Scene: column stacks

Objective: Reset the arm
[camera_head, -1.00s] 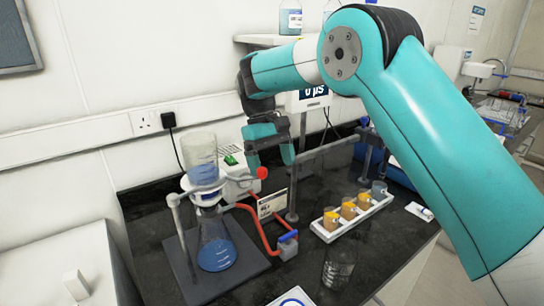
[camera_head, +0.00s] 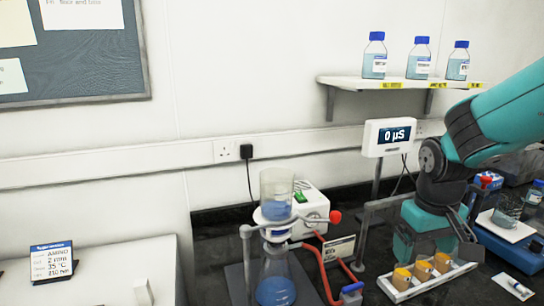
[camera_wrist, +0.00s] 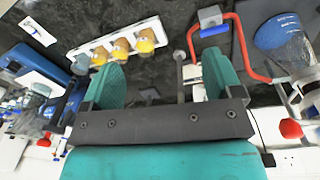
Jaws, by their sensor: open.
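My teal arm (camera_head: 510,115) enters from the right in the head view and bends down at a dark wrist. My gripper (camera_head: 425,238) points down over the bench, just behind the white rack (camera_head: 432,284). In the wrist view my gripper (camera_wrist: 162,78) has its two teal fingers well apart, with nothing between them. The fingers appear clear of the vials.
A glass funnel and flask (camera_head: 276,291) on a stand, with red tubing (camera_head: 318,262), are left of my gripper. A meter reading 0 µS (camera_head: 391,137) stands behind. A shelf (camera_head: 400,83) holds blue-capped bottles (camera_head: 374,55).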

